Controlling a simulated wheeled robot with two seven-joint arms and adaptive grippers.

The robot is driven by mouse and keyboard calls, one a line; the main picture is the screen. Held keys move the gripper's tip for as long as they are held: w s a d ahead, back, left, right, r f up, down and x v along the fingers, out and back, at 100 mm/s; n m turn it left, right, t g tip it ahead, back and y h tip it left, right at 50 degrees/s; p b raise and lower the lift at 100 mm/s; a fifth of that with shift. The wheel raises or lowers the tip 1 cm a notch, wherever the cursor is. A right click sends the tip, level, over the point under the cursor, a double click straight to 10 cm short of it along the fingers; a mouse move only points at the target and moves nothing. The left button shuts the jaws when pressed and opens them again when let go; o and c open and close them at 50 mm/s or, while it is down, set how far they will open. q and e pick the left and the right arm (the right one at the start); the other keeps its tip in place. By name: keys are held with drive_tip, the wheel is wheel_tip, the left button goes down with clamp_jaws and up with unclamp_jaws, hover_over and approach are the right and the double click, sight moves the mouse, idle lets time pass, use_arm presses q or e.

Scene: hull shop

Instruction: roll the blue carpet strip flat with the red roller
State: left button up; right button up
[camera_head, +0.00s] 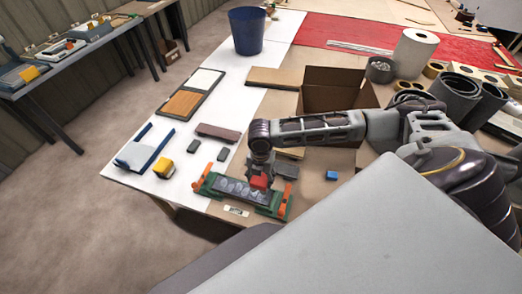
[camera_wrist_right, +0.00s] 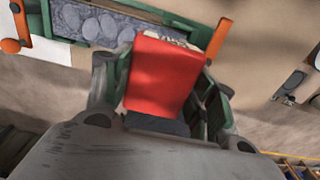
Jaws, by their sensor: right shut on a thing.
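The carpet strip (camera_head: 232,189) looks dark blue-grey with paler rounded patches. It lies in a green frame (camera_head: 268,210) with orange handles near the table's front edge. Part of the strip also shows at the top of the right wrist view (camera_wrist_right: 95,22). My right gripper (camera_head: 260,172) is shut on the red roller (camera_wrist_right: 160,78), which looks like a red block between the fingers. The roller is over or beside the strip's right part; I cannot tell whether it touches. The gripper hides some of the strip's right end. My left gripper is not in view.
A small blue block (camera_head: 331,175) lies right of the frame. A yellow block (camera_head: 163,169) and a blue-and-white tray (camera_head: 143,152) lie left. An open cardboard box (camera_head: 337,92) stands behind my right arm, with grey rolls (camera_head: 455,95) further right. A small label (camera_head: 236,210) lies in front.

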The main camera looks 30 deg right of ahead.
drive_tip(key=shift+w+a, duration=0.1)
drive_tip(key=shift+w, duration=0.05)
idle(0.3)
drive_tip(key=w+a+b, duration=0.8)
drive_tip(key=w+a, duration=0.2)
drive_tip(key=w, duration=0.3)
idle(1.2)
drive_tip(key=shift+s, duration=0.15)
idle(0.5)
